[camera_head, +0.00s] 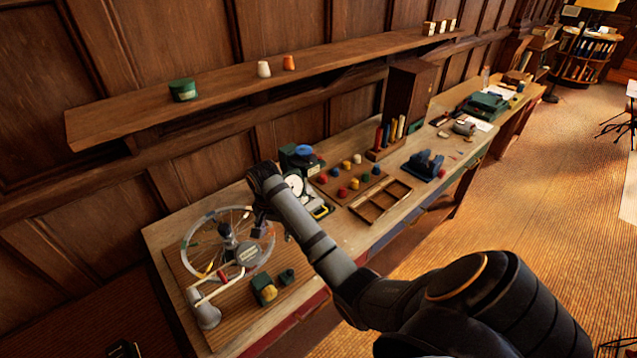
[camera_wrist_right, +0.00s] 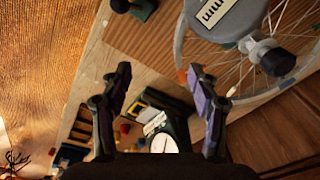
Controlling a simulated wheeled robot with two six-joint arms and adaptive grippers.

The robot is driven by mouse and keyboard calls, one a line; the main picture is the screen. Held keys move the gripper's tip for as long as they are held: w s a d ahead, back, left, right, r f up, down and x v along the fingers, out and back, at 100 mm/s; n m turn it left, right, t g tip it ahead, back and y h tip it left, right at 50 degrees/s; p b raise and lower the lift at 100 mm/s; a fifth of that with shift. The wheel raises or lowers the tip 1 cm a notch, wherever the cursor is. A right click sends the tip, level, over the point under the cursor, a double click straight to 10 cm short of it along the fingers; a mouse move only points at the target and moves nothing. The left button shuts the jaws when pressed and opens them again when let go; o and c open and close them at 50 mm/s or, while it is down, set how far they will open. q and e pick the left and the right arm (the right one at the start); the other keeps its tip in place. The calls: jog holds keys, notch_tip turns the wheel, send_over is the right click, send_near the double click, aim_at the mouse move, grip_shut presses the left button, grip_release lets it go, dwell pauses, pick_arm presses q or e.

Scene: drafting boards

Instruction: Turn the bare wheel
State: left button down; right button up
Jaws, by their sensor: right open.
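The bare wheel (camera_head: 186,240) has a thin pale rim, fine spokes and a grey hub, with small coloured marks on it. It lies over a ribbed wooden board at the near left of the bench. In the right wrist view the wheel (camera_wrist_right: 262,97) fills the upper right, with a dark round knob (camera_wrist_right: 278,62) on a grey arm. My right gripper (camera_head: 272,224) is at the wheel's right side in the head view. In the wrist view the gripper (camera_wrist_right: 160,85) is open and empty, its right finger close to the rim. A dark piece, perhaps my left gripper (camera_head: 122,350), shows at the bottom edge.
A grey cylinder (camera_head: 205,310) and green blocks (camera_head: 264,290) stand on the board near the wheel. Right of my forearm are a peg board (camera_head: 343,190), an empty divided tray (camera_head: 381,203) and a blue holder (camera_head: 425,166). A wall shelf (camera_head: 225,83) runs above.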

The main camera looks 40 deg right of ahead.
jog(key=s+a+f+n+t, duration=0.1)
jog(key=s+f+n, duration=0.1)
jog(key=s+n, duration=0.2)
jog(key=s+a+f+n, duration=0.1)
jog(key=s+f+n, duration=0.2)
jog(key=s, duration=0.8)
jog(key=shift+a+f+n+t, duration=0.35)
jog(key=shift+n+t, duration=0.05)
jog(key=shift+n, duration=0.2)
jog(key=shift+s, duration=0.1)
jog(key=s+d+f+n+b, duration=0.1)
jog(key=s+f+b, duration=0.25)
jog(key=f, duration=1.25)
jog(key=s+d+f+n+b, duration=0.1)
jog(key=s+f+b, duration=0.25)
jog(key=f, duration=1.25)
jog(key=s+f+n+g+b, duration=0.1)
jog(key=s+f+b, duration=0.5)
jog(key=s+f, duration=1.4)
jog(key=shift+s+d+f+n, duration=0.2)
jog(key=shift+s+f+n, duration=0.15)
jog(key=shift+s, duration=0.65)
